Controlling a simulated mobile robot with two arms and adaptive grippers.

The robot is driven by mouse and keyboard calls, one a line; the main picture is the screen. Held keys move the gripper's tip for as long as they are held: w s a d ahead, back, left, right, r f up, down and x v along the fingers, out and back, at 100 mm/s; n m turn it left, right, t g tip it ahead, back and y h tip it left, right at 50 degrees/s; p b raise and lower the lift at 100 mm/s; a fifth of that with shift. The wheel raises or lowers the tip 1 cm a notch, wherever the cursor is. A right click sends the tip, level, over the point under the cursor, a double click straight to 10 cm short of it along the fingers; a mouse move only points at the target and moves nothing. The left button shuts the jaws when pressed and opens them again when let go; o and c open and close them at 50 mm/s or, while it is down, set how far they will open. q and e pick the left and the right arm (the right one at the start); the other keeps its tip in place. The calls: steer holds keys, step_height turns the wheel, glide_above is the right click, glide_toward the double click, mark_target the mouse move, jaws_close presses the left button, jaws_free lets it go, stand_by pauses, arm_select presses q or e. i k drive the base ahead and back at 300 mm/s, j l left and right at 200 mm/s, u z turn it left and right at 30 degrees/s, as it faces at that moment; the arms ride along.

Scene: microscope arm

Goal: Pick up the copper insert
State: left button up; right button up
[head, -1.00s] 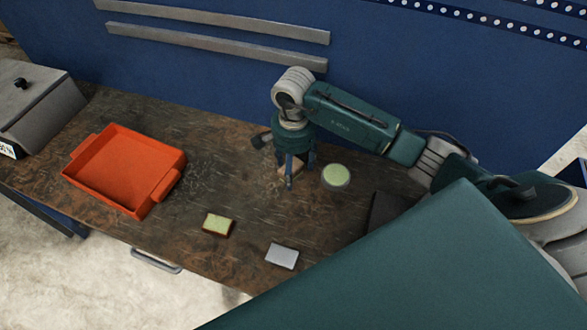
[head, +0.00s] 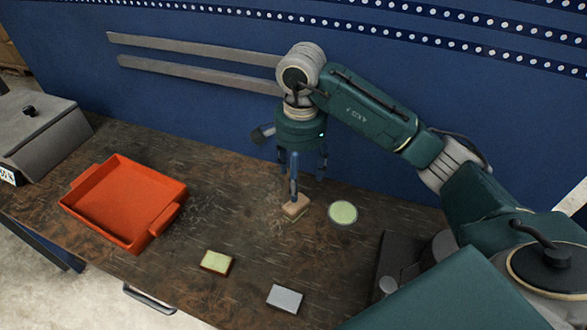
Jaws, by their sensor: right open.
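A small copper-tan block (head: 296,207), which I take for the copper insert, sits on the brown worktop with a thin green strip along its lower edge. My right gripper (head: 298,186) points down just above it. Its fingers are spread and empty, and the front finger hides part of the block's top. Whether that finger touches the block cannot be told. My left gripper is out of view.
A round pale-green-topped piece (head: 343,213) lies close to the right of the block. A green-topped block (head: 216,263) and a grey block (head: 284,299) lie nearer the front edge. An orange tray (head: 160,222) and a grey box (head: 45,138) stand left.

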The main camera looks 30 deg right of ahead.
mark_target(214, 262)
steer(key=k+j, duration=0.5)
steer(key=k, duration=0.15)
steer(key=k+j, duration=0.5)
steer(key=k, duration=0.2)
